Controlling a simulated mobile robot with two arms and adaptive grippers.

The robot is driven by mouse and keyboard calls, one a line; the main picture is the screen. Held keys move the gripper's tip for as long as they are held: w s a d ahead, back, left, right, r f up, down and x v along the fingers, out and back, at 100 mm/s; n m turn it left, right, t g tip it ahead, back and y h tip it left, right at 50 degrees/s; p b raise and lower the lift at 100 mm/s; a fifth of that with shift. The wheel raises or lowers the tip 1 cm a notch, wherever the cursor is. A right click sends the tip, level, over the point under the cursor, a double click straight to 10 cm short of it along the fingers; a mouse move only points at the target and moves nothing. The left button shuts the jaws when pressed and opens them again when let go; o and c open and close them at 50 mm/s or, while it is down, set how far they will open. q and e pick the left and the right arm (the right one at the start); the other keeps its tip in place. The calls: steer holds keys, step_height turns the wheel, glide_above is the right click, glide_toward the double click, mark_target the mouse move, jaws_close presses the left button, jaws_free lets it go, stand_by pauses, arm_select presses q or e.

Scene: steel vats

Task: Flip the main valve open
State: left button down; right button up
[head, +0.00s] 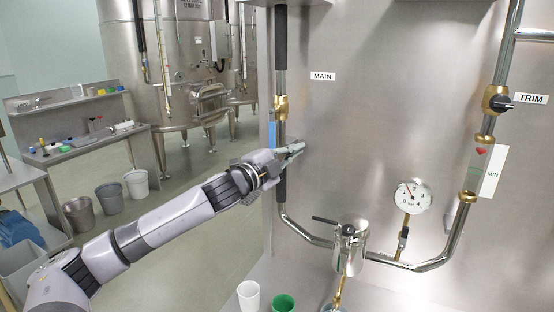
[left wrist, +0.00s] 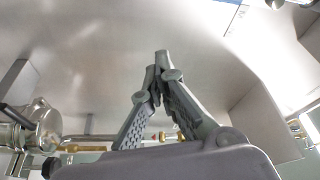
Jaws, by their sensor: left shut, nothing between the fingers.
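The main valve (head: 281,104) is a brass fitting on the vertical pipe at the left of the steel panel, beside the MAIN label (head: 322,76). A narrow blue piece (head: 272,134), perhaps its handle, shows just below the brass and left of the pipe; my gripper hides its lower part. My left gripper (head: 300,148) lies across the pipe below the valve, with its tips pointing right. In the left wrist view its fingers (left wrist: 161,62) meet at the tips, with nothing between them. Contact with the pipe cannot be told. My right gripper is not in view.
The TRIM valve (head: 496,100) has a black knob at the right. A pressure gauge (head: 410,196) and a steel canister (head: 350,238) with a black lever are lower down. White (head: 248,296) and green (head: 283,303) cups stand below. The panel's middle is clear.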

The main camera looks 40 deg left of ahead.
arm_select(q)
steer(key=s+a+b, duration=0.1)
steer(key=s+b, duration=0.2)
steer(key=s, duration=0.6)
steer(key=shift+s+a, duration=0.3)
steer(key=shift+a, duration=0.1)
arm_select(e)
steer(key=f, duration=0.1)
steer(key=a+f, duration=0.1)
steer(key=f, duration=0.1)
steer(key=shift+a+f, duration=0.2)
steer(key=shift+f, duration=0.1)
arm_select(q)
steer(key=shift+a+f, duration=0.1)
steer(key=shift+f, duration=0.05)
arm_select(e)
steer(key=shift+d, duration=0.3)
